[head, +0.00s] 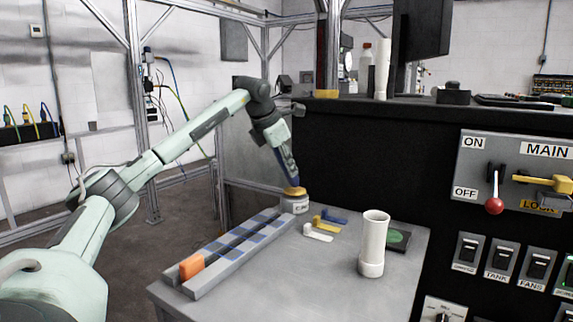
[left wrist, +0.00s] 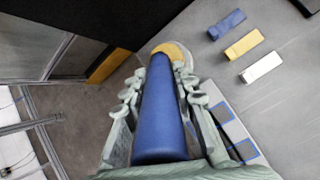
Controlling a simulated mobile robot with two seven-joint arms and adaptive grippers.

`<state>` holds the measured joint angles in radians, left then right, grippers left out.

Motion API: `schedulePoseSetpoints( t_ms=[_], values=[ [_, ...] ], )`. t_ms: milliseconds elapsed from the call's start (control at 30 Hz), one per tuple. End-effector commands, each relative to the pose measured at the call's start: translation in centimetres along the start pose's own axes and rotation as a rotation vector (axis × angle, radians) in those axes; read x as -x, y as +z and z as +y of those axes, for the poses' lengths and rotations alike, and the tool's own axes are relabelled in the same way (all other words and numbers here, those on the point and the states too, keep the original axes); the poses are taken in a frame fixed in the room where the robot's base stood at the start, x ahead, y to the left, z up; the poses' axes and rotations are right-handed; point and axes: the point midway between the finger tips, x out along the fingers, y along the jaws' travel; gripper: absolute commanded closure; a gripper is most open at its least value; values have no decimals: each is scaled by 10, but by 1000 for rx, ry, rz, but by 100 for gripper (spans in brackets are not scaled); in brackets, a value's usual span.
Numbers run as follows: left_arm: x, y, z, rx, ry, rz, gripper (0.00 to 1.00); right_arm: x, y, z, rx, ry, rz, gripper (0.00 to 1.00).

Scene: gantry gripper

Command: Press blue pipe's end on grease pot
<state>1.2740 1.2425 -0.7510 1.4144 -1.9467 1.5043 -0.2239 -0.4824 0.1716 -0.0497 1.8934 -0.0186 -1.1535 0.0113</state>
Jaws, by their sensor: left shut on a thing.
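My left gripper (head: 284,155) is shut on the blue pipe (left wrist: 160,115), which lies lengthwise between its fingers in the left wrist view. In the head view the blue pipe (head: 289,172) points steeply down, slightly tilted. Its lower end meets the yellow grease on top of the white grease pot (head: 295,206) at the table's back corner. It appears to touch the grease, but the exact contact is hard to see. In the left wrist view the pot's yellow grease (left wrist: 172,50) shows just beyond the pipe's far end. My right gripper is not in view.
Blue (head: 335,218), yellow (head: 327,226) and white (head: 318,234) small pieces lie right of the pot. A white tube (head: 373,240) stands on the table (head: 320,280). A long rack (head: 240,250) with an orange block (head: 192,267) lies left. A black control panel (head: 430,170) stands behind.

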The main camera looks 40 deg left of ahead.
Motion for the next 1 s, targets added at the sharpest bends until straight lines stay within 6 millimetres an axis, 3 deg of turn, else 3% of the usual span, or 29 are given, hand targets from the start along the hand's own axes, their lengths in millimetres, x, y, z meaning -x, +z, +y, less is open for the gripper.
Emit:
schedulePoseSetpoints(
  t_ms=[1000],
  values=[
    [-10, -6, -3, 0, 0, 0, 100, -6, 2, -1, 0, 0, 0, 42]
  ],
)
